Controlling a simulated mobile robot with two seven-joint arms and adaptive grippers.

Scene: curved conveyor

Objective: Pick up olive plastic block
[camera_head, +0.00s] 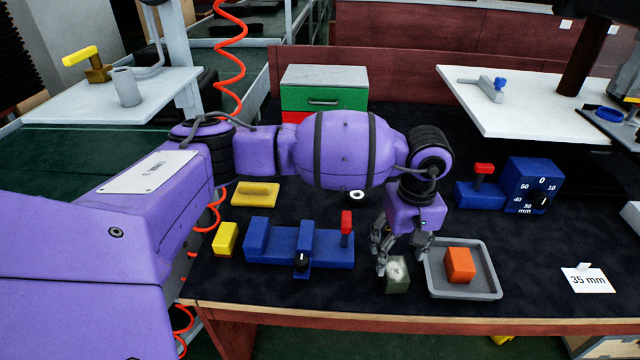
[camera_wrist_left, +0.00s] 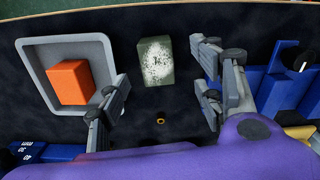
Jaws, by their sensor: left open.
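The olive plastic block (camera_head: 397,276) stands on the dark table mat near the front edge, just left of the grey tray. It has a pale speckled patch on top. In the left wrist view the olive block (camera_wrist_left: 156,62) lies beyond the fingertips, between the lines of the two fingers. My left gripper (camera_head: 402,256) is open and empty, pointing down above and behind the block. In the left wrist view its fingers (camera_wrist_left: 163,90) are spread wide, and no contact with the block shows. My right gripper does not show.
A grey tray (camera_head: 432,282) holding an orange block (camera_head: 460,265) stands close on the right. A blue fixture (camera_head: 325,247) with a red knob stands on the left, beside a yellow block (camera_head: 226,239). A blue dial unit (camera_head: 532,184) stands at back right.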

